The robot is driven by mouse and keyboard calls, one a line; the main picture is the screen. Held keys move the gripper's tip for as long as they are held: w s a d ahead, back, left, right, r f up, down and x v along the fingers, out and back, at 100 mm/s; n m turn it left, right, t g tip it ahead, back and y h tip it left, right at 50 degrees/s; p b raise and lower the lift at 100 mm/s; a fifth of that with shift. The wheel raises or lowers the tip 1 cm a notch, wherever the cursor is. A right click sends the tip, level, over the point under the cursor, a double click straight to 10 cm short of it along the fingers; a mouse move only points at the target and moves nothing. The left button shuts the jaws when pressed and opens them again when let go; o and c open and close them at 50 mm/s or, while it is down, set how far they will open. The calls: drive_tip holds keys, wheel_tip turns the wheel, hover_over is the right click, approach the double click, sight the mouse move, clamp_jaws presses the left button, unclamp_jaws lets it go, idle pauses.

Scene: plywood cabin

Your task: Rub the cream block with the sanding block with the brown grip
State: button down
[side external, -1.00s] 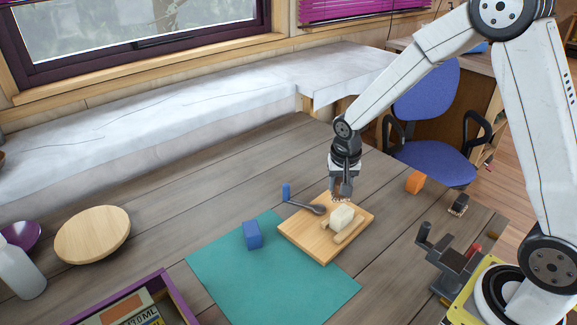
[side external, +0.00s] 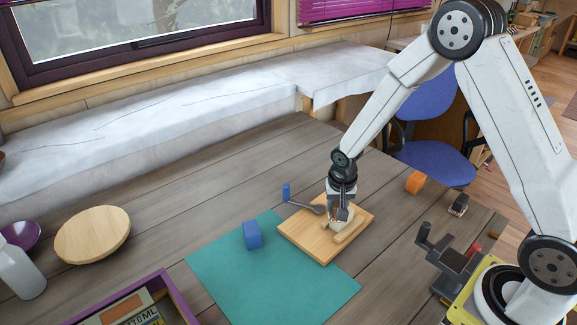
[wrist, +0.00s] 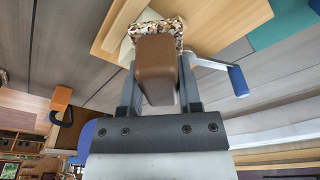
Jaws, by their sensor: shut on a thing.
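My gripper (side external: 341,204) is shut on the brown grip (wrist: 155,62) of a sanding block. Its speckled pad (wrist: 168,27) shows beyond the grip in the wrist view. The cream block (side external: 346,224) lies on a wooden board (side external: 300,238), beside a light wooden strip (side external: 352,232). My gripper is low over the cream block and hides part of it. In the wrist view the pad covers most of the cream block (wrist: 127,52). The pad appears to be at the block's top, but I cannot tell whether they touch.
A spoon with a blue handle (side external: 287,191) lies at the board's back left edge. A blue block (side external: 252,235) sits on a teal mat (side external: 270,285). An orange block (side external: 414,182), a dark-gripped sanding block (side external: 459,205) and a vise (side external: 447,260) stand to the right.

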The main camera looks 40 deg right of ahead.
drive_tip(key=shift+w+d+f, duration=0.1)
drive_tip(key=shift+d+f, duration=0.15)
drive_tip(key=shift+f, duration=0.15)
drive_tip(key=shift+d+f, duration=0.25)
drive_tip(key=shift+d, duration=0.9)
drive_tip(key=shift+w+d, duration=0.15)
drive_tip(key=shift+d, duration=1.7)
drive_tip(key=a, duration=0.6)
drive_tip(key=shift+s+a, duration=0.2)
drive_tip(key=shift+r, duration=4.2)
